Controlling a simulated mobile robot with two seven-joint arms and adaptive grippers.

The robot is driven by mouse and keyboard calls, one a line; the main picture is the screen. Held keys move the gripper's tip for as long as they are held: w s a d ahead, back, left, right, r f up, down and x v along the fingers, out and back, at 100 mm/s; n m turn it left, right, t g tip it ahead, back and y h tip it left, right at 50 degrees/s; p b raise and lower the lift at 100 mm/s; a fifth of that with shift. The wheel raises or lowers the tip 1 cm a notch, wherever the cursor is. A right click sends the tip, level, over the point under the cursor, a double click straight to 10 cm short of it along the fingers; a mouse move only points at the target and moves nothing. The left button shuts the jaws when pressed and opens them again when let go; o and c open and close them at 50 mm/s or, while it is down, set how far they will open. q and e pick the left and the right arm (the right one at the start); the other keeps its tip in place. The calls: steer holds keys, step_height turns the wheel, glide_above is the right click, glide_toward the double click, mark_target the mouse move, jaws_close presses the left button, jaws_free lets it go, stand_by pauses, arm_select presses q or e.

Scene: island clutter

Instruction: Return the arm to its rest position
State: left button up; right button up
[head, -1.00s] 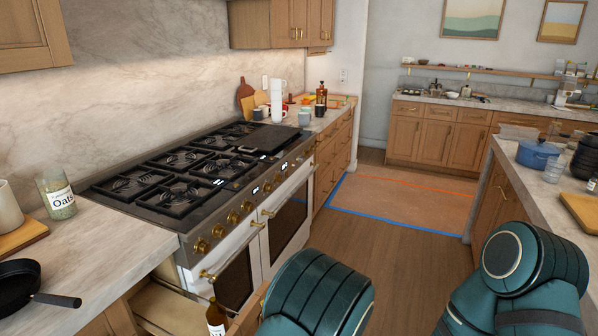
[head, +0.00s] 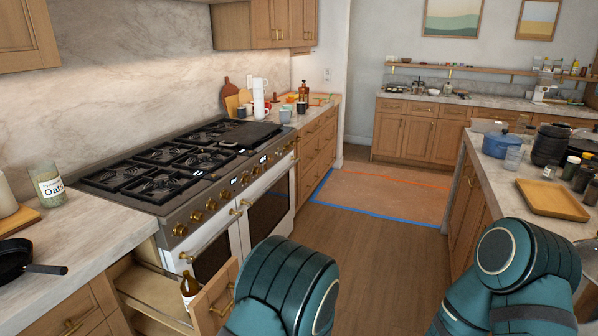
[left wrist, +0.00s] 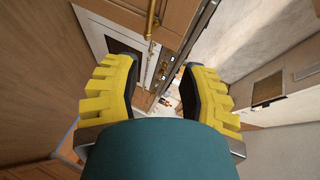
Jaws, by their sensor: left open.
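My left arm (head: 285,285) enters the head view at the bottom centre, its gripper hidden there. The left wrist view shows my left gripper (left wrist: 160,85) with its yellow fingers wide apart and nothing between them. Beyond the fingers are a wood front with a brass handle (left wrist: 152,22) and part of the range. My right arm (head: 520,265) shows at the lower right of the head view, and its gripper is out of view.
An open drawer (head: 150,290) with a brown bottle (head: 189,287) in it juts out left of my left arm. The range (head: 190,205) stands behind. The island (head: 500,185) with a wooden tray (head: 552,200) is at right. The floor (head: 385,250) between is clear.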

arm_select(q)
steer(key=s+a+f+n+g+h, duration=0.35)
steer(key=s+f+h, duration=0.35)
steer(key=f, duration=0.4)
steer(key=s+d+n+g+h, duration=0.2)
steer(key=s+n+g+h, duration=0.3)
steer(key=s, duration=0.9)
steer(key=shift+s+d+f+n+g+h, duration=0.15)
steer(key=shift+s+f+n+g+h, duration=0.25)
steer(key=shift+h, duration=0.2)
